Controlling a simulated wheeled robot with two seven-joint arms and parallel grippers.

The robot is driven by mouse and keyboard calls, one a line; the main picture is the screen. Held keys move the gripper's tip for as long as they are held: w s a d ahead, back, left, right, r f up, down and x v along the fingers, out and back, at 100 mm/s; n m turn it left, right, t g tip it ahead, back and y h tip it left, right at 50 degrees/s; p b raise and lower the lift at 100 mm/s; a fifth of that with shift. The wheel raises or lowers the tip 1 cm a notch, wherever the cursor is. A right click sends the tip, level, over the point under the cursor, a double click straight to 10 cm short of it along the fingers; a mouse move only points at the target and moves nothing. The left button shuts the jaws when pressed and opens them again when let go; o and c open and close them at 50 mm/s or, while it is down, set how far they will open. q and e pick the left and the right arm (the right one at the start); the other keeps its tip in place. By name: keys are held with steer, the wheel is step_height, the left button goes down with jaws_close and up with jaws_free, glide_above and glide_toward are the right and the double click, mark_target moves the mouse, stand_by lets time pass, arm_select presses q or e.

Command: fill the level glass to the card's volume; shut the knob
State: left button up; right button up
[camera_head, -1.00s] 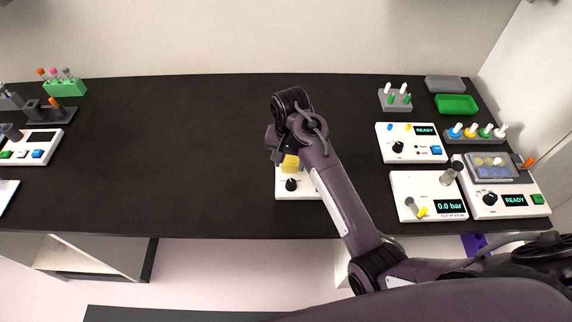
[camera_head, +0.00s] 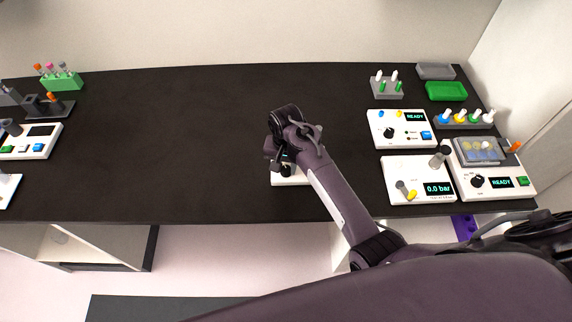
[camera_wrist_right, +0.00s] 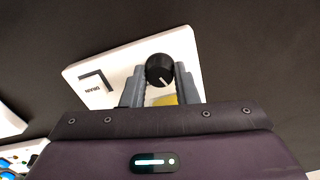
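The white base plate (camera_wrist_right: 95,84) carries a printed black corner line and the word DRAIN; it also shows in the head view (camera_head: 283,181), mostly under my right gripper. A round black knob (camera_wrist_right: 160,69) with a white pointer line sits on this plate; the pointer aims down in the wrist view. My right gripper (camera_wrist_right: 160,76) has its fingers on either side of the knob, very close to it; I cannot tell whether they touch. A yellow patch (camera_wrist_right: 166,100) shows between the fingers. The level glass and card cannot be clearly made out. My left gripper is out of view.
On the right stand a white box reading 0.0 bar (camera_head: 391,171), a READY box (camera_head: 380,122), another READY unit (camera_head: 500,192), and a green tray (camera_head: 446,91). A green tube rack (camera_head: 62,84) is far left. The table's middle left is bare.

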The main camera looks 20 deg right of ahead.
steer(key=c, duration=0.4)
steer(key=n, duration=0.3)
steer(key=shift+c, duration=0.2)
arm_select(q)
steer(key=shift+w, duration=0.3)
arm_select(e)
steer(key=shift+n, duration=1)
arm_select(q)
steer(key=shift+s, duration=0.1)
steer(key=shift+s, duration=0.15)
arm_select(e)
steer(key=o, duration=1)
